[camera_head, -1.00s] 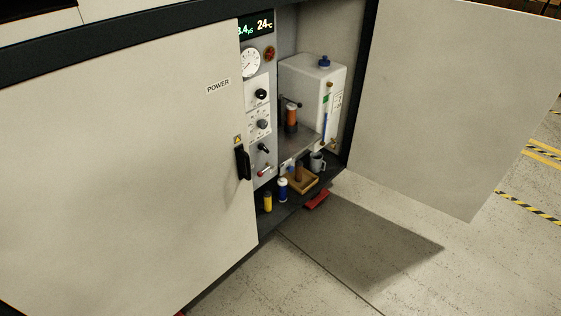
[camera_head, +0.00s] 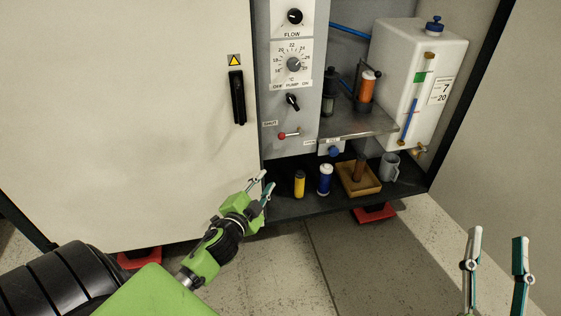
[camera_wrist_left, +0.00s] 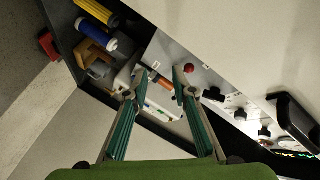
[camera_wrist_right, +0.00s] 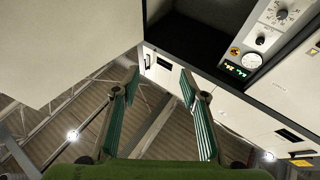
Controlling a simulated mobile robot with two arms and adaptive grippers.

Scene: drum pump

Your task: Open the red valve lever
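The valve lever (camera_head: 291,134), with a red knob on its left end, lies nearly level low on the grey control panel (camera_head: 291,82). Its red knob also shows in the left wrist view (camera_wrist_left: 191,69), just beyond one fingertip. My left gripper (camera_head: 264,182) is open and empty, below and left of the lever and apart from it, near the cabinet's lower edge. It also shows open in the left wrist view (camera_wrist_left: 157,84). My right gripper (camera_head: 498,238) is open and empty at the lower right, far from the lever; the right wrist view (camera_wrist_right: 161,82) shows nothing between its fingers.
A black door handle (camera_head: 237,97) is left of the panel. A white tank (camera_head: 411,80) stands on the right.

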